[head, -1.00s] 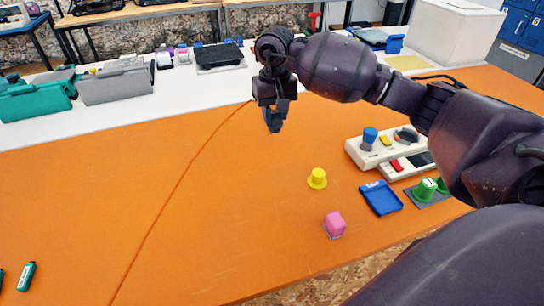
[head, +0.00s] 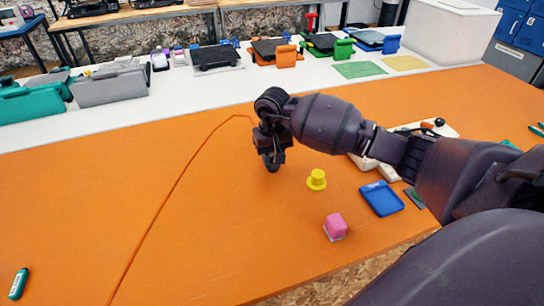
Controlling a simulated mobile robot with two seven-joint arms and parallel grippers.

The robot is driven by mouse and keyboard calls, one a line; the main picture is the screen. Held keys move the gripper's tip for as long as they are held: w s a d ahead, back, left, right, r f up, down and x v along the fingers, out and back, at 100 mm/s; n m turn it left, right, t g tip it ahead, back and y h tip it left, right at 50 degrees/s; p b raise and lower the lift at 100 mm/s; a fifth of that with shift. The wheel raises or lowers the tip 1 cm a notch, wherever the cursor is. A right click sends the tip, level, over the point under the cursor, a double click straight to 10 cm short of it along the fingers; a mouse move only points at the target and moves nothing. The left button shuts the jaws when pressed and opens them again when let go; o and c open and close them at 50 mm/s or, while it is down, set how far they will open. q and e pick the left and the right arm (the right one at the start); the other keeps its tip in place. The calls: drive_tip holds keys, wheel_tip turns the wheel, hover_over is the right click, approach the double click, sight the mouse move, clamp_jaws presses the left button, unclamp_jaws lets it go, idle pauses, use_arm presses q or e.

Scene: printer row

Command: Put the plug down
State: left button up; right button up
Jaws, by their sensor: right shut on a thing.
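My right gripper (head: 272,162) is low over the middle of the orange table (head: 80,200), left of the yellow knob-like piece. It is shut on the plug, but the dark fingers and wrist hide the plug itself, and I cannot tell whether it touches the table. A thin orange cord (head: 165,195) runs from the table's front edge up to the far side and bends right toward the gripper. My left gripper is not in view.
The yellow piece (head: 316,180), a blue tray (head: 381,199) and a pink block (head: 335,226) lie to the right. My forearm partly hides a pale console (head: 440,129). A teal marker (head: 18,284) lies at far left.

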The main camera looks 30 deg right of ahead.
drive_tip(key=shift+f, duration=0.15)
drive_tip(key=shift+f, duration=0.15)
drive_tip(key=o, duration=1)
